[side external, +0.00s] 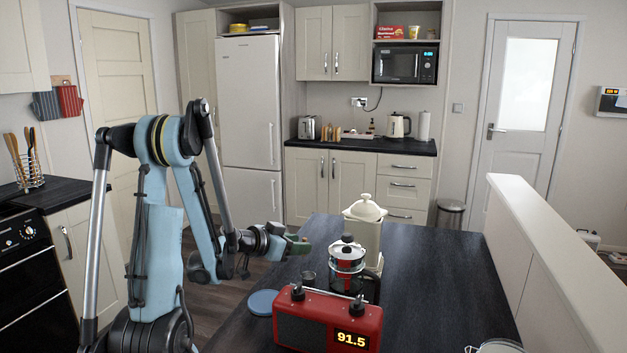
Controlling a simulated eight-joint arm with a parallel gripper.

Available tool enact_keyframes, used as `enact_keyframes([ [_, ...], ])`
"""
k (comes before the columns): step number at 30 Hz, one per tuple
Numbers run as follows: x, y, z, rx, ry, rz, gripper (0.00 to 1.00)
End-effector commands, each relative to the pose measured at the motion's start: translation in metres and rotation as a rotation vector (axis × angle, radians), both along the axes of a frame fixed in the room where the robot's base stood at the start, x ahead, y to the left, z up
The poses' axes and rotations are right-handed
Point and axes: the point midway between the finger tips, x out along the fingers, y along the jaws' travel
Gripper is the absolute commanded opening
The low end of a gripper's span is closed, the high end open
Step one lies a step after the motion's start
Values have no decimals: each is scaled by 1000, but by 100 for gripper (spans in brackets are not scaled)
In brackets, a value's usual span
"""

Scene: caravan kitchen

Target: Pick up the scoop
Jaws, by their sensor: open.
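No scoop can be made out for certain. A small dark metallic cup-shaped thing (309,279) stands on the dark table behind the red radio; it may be the scoop, but no handle is clear. My gripper (301,244) is open and appears empty. It is in the air above the table's left part, up and slightly left of the small cup and apart from it. The gap between its fingers is hard to see from this side.
A red radio (328,320) stands in front, a French press (347,265) and a tall cream lidded pot (366,230) behind it. A blue disc (262,303) lies at the left edge. A jar (500,346) is cut off below. The table's right half (440,270) is clear.

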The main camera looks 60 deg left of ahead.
Motion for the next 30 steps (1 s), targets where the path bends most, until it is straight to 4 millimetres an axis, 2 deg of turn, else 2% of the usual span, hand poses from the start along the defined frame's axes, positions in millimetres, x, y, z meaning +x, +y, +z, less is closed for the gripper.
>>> enact_keyframes([
  [9,38,11,-16,0,0,-1,43],
  [20,44,13,-19,0,0,1,43],
  [28,44,13,-18,0,0,1,1],
  [30,44,13,-18,0,0,1,0],
])
